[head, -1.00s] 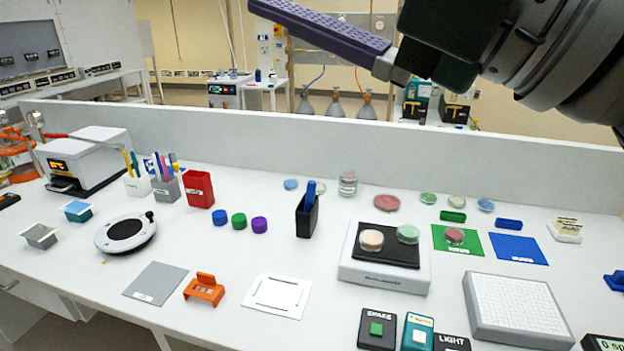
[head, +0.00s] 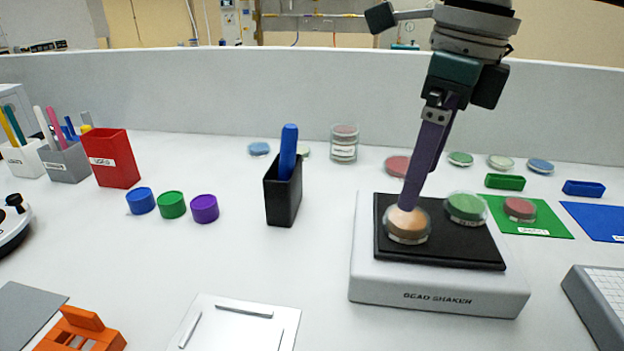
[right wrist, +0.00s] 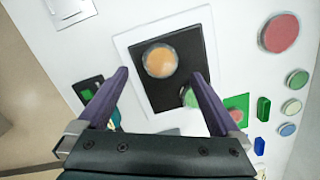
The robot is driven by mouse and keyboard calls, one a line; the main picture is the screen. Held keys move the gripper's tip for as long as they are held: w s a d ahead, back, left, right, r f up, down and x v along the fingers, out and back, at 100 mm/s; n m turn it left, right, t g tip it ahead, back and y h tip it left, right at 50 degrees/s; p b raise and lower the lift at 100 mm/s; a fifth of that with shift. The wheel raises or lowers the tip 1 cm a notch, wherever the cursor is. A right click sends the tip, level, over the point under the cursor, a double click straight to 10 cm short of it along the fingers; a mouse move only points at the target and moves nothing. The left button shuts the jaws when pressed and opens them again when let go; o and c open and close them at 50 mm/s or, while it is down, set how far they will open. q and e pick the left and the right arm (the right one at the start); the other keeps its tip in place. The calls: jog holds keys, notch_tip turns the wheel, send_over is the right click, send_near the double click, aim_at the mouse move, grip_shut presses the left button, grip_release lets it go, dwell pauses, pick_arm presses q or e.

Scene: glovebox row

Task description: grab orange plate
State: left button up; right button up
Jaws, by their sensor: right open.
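The orange plate (head: 408,226) is a small round clear dish with orange contents. It sits at the left of the black pad on the bead shaker (head: 440,296), with a green dish (head: 466,207) to its right. My right gripper (head: 411,200) points down at the orange plate, its purple fingertip overlapping the top of it in the head view. In the right wrist view the fingers are spread apart and empty, with the orange plate (right wrist: 160,62) between and beyond their tips. I cannot tell whether a finger touches the plate. My left gripper is not in view.
A black holder (head: 283,205) with a blue object stands left of the shaker. Blue, green and purple caps (head: 204,208) lie further left. A red dish (head: 519,209) rests on a green mat (head: 545,222) at right. A low wall (head: 230,95) runs behind the bench.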

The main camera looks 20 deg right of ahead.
aim_at(409, 216)
jog(key=f, duration=0.6)
jog(key=shift+w+p, duration=0.2)
jog(key=shift+p, duration=0.15)
jog(key=shift+r, duration=0.1)
jog(key=c, duration=1.3)
